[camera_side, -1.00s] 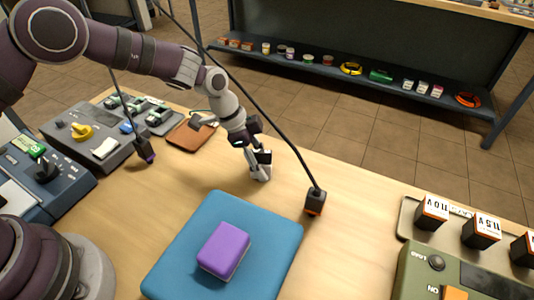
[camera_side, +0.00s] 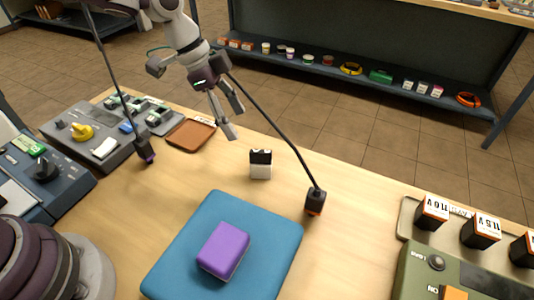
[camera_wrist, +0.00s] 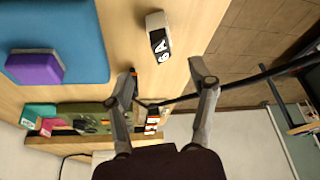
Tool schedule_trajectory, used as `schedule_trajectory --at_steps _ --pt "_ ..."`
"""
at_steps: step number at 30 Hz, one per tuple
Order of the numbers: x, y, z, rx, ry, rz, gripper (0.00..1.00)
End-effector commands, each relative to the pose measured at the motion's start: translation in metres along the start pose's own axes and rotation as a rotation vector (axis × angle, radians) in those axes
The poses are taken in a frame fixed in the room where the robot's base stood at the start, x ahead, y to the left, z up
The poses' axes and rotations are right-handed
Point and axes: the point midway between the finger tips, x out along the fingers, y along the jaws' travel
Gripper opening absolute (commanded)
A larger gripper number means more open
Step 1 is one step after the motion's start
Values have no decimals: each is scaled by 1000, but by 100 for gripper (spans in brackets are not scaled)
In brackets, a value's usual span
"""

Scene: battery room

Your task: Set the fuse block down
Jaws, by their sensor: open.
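The fuse block (camera_side: 260,171), white below with a black top, stands upright on the bare wooden table behind the blue mat. In the wrist view the fuse block (camera_wrist: 156,22) shows a "6A" label on its black part. My gripper (camera_side: 233,118) is open and empty, above and to the left of the block in the side view, clear of it. In the wrist view its two spread fingers (camera_wrist: 163,80) have nothing between them but a dark cable passing behind.
A blue mat (camera_side: 180,260) carries a purple block (camera_side: 224,248). A black cable ends in a plug (camera_side: 315,201) right of the fuse block. A brown tray (camera_side: 191,135) and control boxes (camera_side: 90,135) lie left. A green tester (camera_side: 430,275) stands front right.

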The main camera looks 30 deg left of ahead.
Motion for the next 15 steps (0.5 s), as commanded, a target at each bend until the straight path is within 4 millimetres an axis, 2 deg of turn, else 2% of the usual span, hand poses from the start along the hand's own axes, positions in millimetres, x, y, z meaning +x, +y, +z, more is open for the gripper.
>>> schedule_trajectory --at_steps 5,8,12,15 --pt "-26 4 4 -46 -26 -38 58" --pt "-60 15 16 -178 -71 -126 58" --pt "-112 42 46 -458 -91 -290 58" --pt "-139 68 72 -683 -51 -396 58"
